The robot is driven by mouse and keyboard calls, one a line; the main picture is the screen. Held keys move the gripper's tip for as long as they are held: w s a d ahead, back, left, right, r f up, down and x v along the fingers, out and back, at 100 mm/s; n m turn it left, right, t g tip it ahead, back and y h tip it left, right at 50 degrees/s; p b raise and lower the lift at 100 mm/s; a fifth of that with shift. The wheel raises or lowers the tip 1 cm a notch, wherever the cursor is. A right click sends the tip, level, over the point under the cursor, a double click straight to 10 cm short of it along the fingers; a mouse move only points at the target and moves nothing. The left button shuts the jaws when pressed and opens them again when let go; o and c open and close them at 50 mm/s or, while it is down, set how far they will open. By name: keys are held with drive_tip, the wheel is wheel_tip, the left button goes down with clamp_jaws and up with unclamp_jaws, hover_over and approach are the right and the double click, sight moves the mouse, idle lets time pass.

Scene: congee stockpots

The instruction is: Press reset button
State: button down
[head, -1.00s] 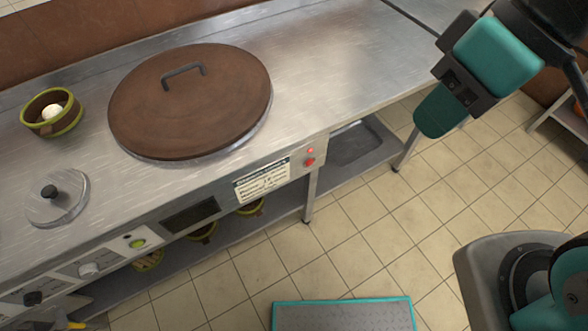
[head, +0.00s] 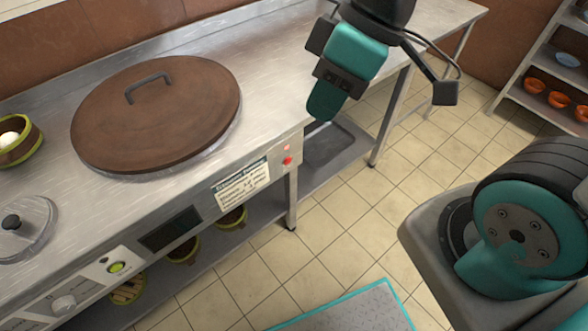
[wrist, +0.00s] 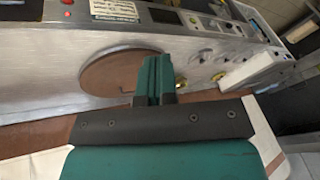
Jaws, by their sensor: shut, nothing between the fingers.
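A red button (head: 288,160) sits on the front panel of the steel counter, near its right end, just below a small red light (head: 287,148). A printed label plate (head: 241,184) is to its left. No print that names the button is readable. In the wrist view a small red spot, likely the button or the light, shows at the top edge. My gripper (head: 322,112) is shut and empty. It points down, up and to the right of the button in the head view, apart from it. Its closed fingers (wrist: 152,72) also show in the wrist view.
The steel counter (head: 265,75) holds a big brown lid (head: 160,115), a glass lid (head: 25,230) and a green-rimmed basket (head: 18,148). A lit green button (head: 117,267) and a knob (head: 64,304) are further left. Tiled floor (head: 330,235) is open in front.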

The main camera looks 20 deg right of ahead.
sight(294, 162)
drive_tip(key=w+d+f+n+t+b, duration=0.1)
drive_tip(key=w+d+f+n+b, duration=0.2)
drive_tip(key=f+b, duration=0.3)
drive_tip(key=w+d+f+n+t+y+b, duration=0.1)
drive_tip(key=w+d+f+n+b, duration=0.3)
drive_tip(key=f, duration=1.1)
drive_tip(key=w+d+f+n+t+b, duration=0.1)
drive_tip(key=w+d+f+n+b, duration=0.2)
drive_tip(key=w+f+b, duration=0.4)
wheel_tip(294, 162, down, 5)
drive_tip(key=shift+d+r+n+t+b, duration=0.15)
drive_tip(key=shift+d+n+t+b, duration=0.2)
drive_tip(key=shift+d+b, duration=0.2)
drive_tip(key=shift+a, duration=0.1)
drive_tip(key=shift+w+a+f+b, duration=0.5)
drive_tip(key=shift+w+a+f, duration=0.55)
drive_tip(key=shift+w+f, duration=0.25)
drive_tip(key=shift+w+a+f+b, duration=0.45)
drive_tip(key=shift+w+a+f, duration=0.6)
drive_tip(key=shift+f, duration=0.3)
drive_tip(key=shift+w+a+f+b, duration=0.5)
drive_tip(key=shift+w+a+f, duration=0.5)
drive_tip(key=shift+w+f, duration=0.3)
